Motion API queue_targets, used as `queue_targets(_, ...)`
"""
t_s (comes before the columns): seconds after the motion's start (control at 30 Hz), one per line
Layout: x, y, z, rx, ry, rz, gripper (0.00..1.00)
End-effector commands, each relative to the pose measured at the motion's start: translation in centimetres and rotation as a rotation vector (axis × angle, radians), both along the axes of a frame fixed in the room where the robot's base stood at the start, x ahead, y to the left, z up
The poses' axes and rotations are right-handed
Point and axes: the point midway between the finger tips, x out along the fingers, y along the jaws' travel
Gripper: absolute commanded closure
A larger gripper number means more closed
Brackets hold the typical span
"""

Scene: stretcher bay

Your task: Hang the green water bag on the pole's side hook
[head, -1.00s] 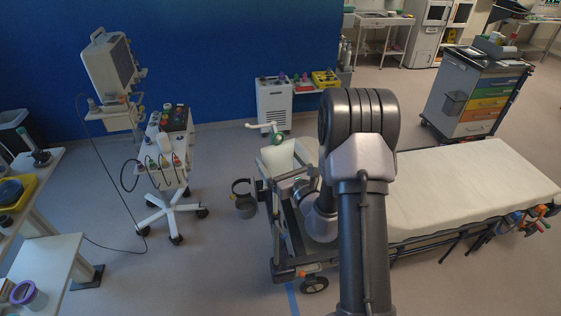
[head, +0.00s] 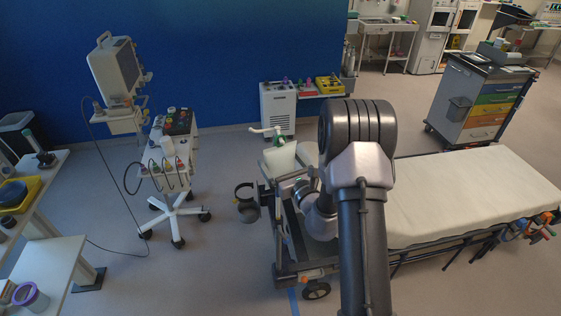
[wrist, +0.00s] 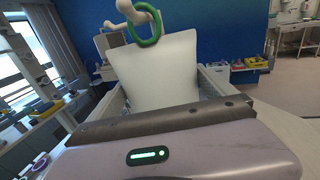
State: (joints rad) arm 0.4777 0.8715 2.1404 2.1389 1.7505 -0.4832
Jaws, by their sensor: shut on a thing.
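The water bag (wrist: 160,75) is a pale pouch with a green ring (wrist: 145,27) at its top. In the wrist view it stands upright beyond my gripper's dark jaw bar (wrist: 155,122). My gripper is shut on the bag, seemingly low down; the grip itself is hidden. The pole's white side hook (wrist: 124,12) is right at the ring in the wrist view; I cannot tell whether the ring is around it. In the head view the bag (head: 284,157) is below the hook (head: 264,131), with the green ring beside the hook. My arm hides the fingertips there.
The stretcher (head: 455,190) extends right from the pole end. A wheeled monitor stand (head: 172,205) is on the left, beside shelves (head: 50,262). A white cabinet (head: 277,108) stands at the blue wall and a drawer trolley (head: 478,105) at back right. Dark ring holders (head: 246,200) stick out left of the stretcher.

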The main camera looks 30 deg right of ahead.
Motion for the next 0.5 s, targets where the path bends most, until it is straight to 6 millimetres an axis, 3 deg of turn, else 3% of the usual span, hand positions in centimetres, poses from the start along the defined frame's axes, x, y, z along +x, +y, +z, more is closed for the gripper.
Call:
queue_targets(0.03,0.0,0.0,0.1,0.0,-0.001,0.0,0.6)
queue_targets(0.07,0.0,0.0,0.1,0.0,-0.001,0.0,0.04)
queue_targets(0.1,0.0,0.0,0.0,0.0,-0.001,0.0,0.0)
queue_targets(0.37,-0.3,0.0,-0.1,0.0,0.001,0.0,0.0)
queue_targets(0.5,-2.2,-0.1,-0.3,0.001,0.001,-0.002,0.0)
